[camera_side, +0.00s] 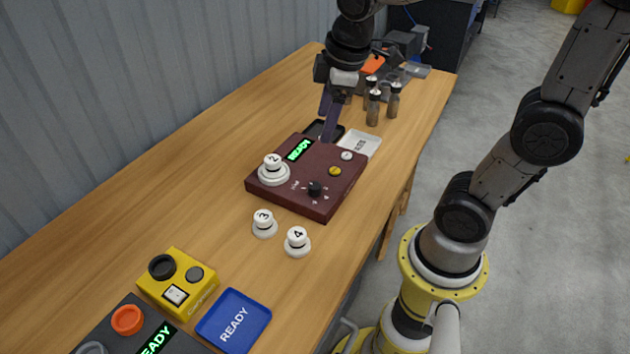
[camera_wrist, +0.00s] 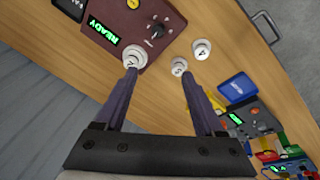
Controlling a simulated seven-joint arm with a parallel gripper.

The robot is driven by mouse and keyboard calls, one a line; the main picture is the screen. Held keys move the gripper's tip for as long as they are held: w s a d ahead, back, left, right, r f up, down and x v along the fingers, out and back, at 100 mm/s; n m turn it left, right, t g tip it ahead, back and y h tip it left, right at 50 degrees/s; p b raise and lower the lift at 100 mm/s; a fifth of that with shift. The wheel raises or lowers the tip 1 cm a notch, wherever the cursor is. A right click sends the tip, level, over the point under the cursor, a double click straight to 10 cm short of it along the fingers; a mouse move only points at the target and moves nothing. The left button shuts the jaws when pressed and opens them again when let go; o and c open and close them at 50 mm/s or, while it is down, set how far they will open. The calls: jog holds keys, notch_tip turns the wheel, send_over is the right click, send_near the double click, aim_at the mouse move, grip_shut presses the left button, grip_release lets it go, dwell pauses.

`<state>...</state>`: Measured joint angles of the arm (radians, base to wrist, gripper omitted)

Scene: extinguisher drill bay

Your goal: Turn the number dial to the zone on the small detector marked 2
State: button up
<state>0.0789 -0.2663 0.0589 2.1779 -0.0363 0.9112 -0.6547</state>
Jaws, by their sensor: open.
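The maroon panel (camera_side: 296,210) lies on the wooden table with a green READY display (camera_side: 299,150). The black number dial (camera_side: 315,188) is near its front corner; its pointer and the small marks around it are too small to read. The white detector marked 2 (camera_side: 273,168) stands on the panel's left part. In the wrist view the dial (camera_wrist: 157,30) and detector 2 (camera_wrist: 134,59) lie beyond my fingertips. My gripper (camera_side: 328,132) is open and empty, its fingers near the panel's back edge in the side view, apart from the dial.
Detectors marked 3 (camera_side: 264,224) and 4 (camera_side: 297,242) stand on the table in front of the panel. A yellow box (camera_side: 180,283), a blue READY tray (camera_side: 234,320) and a dark READY unit are nearer. A white tray (camera_side: 360,143) and several bottles (camera_side: 374,108) stand behind.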

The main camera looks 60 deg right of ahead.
aim_at(315, 186)
jog(key=w+d+f+g, duration=0.1)
jog(key=f, duration=0.6)
jog(key=w+d+f, duration=0.1)
jog(key=f, duration=0.5)
jog(key=w+d+f+g, duration=0.1)
jog(key=w+f, duration=0.1)
jog(key=f, duration=0.5)
jog(key=shift+f+g, duration=0.3)
jog(key=shift+f, duration=0.05)
grip_shut()
